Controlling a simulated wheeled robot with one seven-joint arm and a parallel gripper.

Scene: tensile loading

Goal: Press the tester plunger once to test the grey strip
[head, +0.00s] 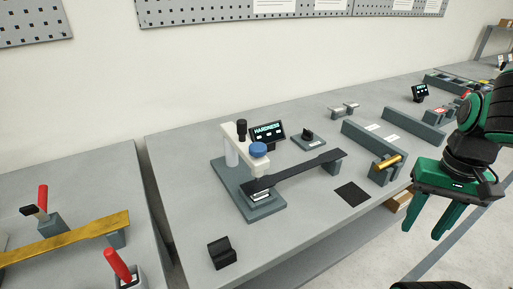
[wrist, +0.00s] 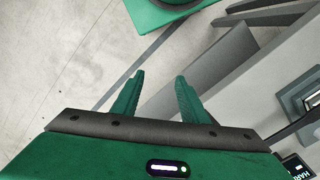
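The hardness tester (head: 232,150) stands on the grey bench in the head view. It has a white column and arm, a grey base, and a blue cap (head: 258,149) on top of its head, which looks like the plunger. The dark grey strip (head: 300,169) lies with its left end under the tester head and its right end on a grey support block (head: 332,165). My gripper (head: 441,222) hangs right of the bench, away from the tester, fingers pointing down. In the wrist view my gripper (wrist: 159,95) has its fingers apart with nothing between them.
A screen reading HARDNESS (head: 267,132) stands behind the tester. A black square mat (head: 352,194) and a small black block (head: 222,252) lie near the front edge. Grey blocks with a brass-coloured cylinder (head: 388,162) stand at right. A second bench at left holds a gold strip (head: 65,240).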

